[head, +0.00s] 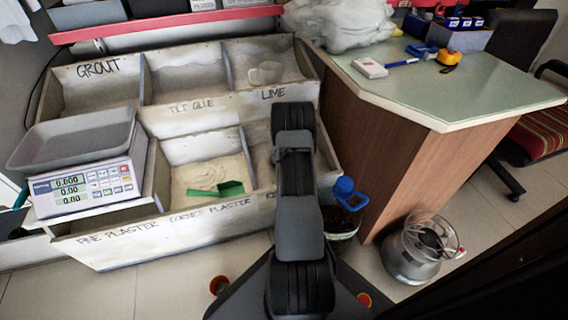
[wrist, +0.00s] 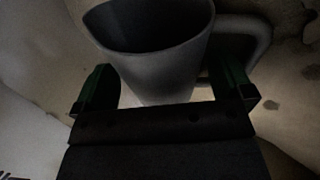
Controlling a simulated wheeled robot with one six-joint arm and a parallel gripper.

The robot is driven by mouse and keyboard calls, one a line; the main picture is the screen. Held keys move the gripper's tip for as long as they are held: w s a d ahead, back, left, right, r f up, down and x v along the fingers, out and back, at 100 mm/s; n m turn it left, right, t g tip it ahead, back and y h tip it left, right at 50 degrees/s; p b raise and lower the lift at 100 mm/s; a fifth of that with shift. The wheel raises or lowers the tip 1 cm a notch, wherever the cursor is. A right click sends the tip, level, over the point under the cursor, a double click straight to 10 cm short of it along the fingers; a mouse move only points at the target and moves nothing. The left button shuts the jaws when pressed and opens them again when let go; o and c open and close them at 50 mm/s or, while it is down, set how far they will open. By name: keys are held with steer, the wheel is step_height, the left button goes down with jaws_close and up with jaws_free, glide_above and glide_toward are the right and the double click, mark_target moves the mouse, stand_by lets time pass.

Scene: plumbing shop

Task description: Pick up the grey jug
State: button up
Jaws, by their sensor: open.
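In the wrist view a grey jug (wrist: 165,65) with a dark open mouth stands close ahead of my gripper (wrist: 167,84). Its handle (wrist: 262,45) is on the right. My gripper is open, with one green finger on each side of the jug's lower body; I cannot tell whether they touch it. The jug's base is partly hidden by the gripper. In the head view my gripper is hidden behind my arm. A pale jug-like vessel (head: 267,72) lies in the lime bin; I cannot tell whether it is the same jug.
The bins (head: 190,128) have raised walls and hold powders. A green scoop (head: 225,188) lies in the lower middle bin. A scale (head: 85,188) stands at left.

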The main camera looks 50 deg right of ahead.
steer(key=shift+x, duration=0.95)
steer(key=shift+c, duration=0.4)
